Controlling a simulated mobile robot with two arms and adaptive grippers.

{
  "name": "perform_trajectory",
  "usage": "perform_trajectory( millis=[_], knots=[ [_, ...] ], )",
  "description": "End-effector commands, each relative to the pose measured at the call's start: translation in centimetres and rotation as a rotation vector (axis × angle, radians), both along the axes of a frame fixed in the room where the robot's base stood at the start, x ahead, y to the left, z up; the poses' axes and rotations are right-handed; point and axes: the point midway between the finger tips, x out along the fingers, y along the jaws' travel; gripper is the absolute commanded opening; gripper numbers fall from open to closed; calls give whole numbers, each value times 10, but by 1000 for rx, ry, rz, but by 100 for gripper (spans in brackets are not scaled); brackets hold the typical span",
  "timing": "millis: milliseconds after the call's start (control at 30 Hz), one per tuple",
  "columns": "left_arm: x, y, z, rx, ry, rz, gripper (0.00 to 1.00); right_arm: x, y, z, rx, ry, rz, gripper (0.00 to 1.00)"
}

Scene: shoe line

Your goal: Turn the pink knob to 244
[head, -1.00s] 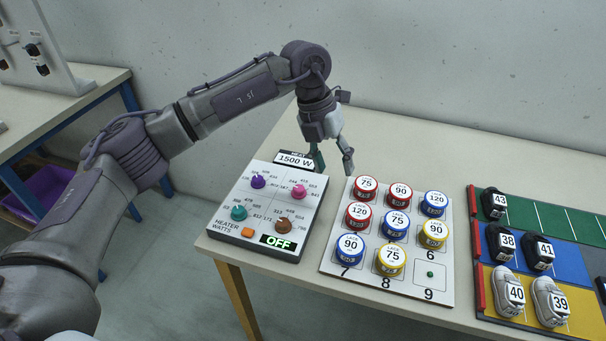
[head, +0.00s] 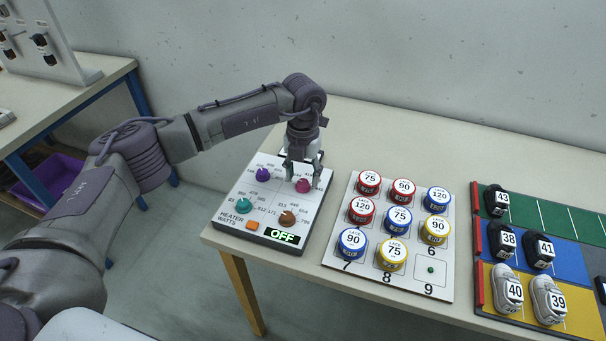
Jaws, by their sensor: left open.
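The white heater panel (head: 236,207) lies at the front left of the table. Its pink knob (head: 303,186) is at the upper right of the panel, partly covered by my left gripper. My left gripper (head: 303,178) points down over the pink knob, open, with its fingers around or just above it; I cannot tell whether they touch. The numbers around the pink knob are partly hidden and too small to read surely. A purple knob (head: 263,175), a teal knob (head: 243,205) and a brown knob (head: 287,218) are also on the panel. My right gripper is not in view.
A white board (head: 340,250) with several lace tins stands to the right. Farther right is a coloured shoe rack (head: 561,221). The table behind the tins is clear.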

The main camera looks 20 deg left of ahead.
Motion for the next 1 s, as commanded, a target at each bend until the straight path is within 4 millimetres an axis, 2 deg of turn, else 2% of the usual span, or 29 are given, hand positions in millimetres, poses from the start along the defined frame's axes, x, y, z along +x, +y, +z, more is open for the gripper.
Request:
perform_trajectory(
  millis=[167, 433, 767, 1000],
  knots=[
    [0, 0, -11, -1, 1, -1, 55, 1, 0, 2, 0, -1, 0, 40],
    [0, 0, -12, -1, 0, -1, 55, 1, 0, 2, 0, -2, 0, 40],
    [0, 0, -12, 0, 0, -1, 0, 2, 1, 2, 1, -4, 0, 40],
    [0, 0, -12, 0, 0, -15, 0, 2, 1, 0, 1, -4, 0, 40]
  ],
)
